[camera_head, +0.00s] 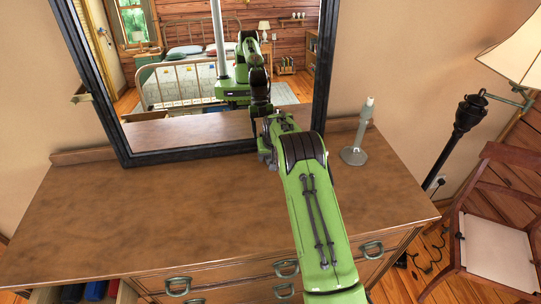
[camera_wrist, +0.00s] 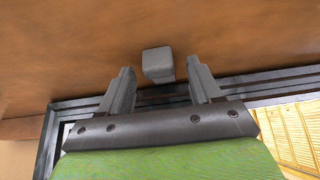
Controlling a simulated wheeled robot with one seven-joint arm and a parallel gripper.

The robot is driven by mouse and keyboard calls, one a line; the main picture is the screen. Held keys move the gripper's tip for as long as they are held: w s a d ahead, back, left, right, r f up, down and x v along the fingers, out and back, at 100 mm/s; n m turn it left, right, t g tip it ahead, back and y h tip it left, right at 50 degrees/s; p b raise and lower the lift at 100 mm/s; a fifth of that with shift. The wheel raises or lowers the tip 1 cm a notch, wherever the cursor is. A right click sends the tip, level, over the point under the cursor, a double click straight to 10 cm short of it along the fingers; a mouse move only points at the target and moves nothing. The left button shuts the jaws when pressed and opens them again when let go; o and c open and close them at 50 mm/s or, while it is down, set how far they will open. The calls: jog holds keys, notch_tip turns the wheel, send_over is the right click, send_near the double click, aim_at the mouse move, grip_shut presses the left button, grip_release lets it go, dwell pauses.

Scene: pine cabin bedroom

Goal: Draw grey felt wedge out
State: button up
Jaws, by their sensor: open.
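The grey felt wedge (camera_wrist: 157,62) is a small grey block in the wrist view, on the brown dresser top (camera_head: 150,215) close to the lower bar of the black-framed mirror (camera_head: 190,153). Whether it touches the frame or sits under it I cannot tell. My gripper (camera_wrist: 162,74) is open, with one finger on each side of the wedge and a gap on both sides. Nothing is held. In the head view my gripper (camera_head: 266,150) is at the mirror's lower right part, mostly behind my green arm, and the wedge is hidden there.
A grey candlestick-like stand (camera_head: 355,145) stands on the dresser to the right of my arm. A floor lamp (camera_head: 468,125) and a chair (camera_head: 490,240) are to the right of the dresser. The left part of the dresser top is clear. A drawer (camera_head: 95,291) at lower left is open, with books inside.

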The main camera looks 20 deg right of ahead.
jog(key=shift+f, duration=0.25)
jog(key=c, duration=1)
jog(key=shift+s+a+b, duration=0.25)
jog(key=shift+s+b, duration=0.3)
jog(key=shift+s, duration=0.55)
jog(key=shift+s+a+b, duration=0.2)
jog(key=shift+s+b, duration=0.35)
jog(key=shift+s, duration=0.55)
jog(key=shift+c, duration=0.2)
jog(key=shift+r, duration=0.1)
jog(key=shift+r+p, duration=1.25)
jog(key=shift+r, duration=1)
jog(key=shift+r+p, duration=0.4)
jog(key=shift+r, duration=0.4)
jog(key=shift+c, duration=0.7)
jog(key=shift+f, duration=0.1)
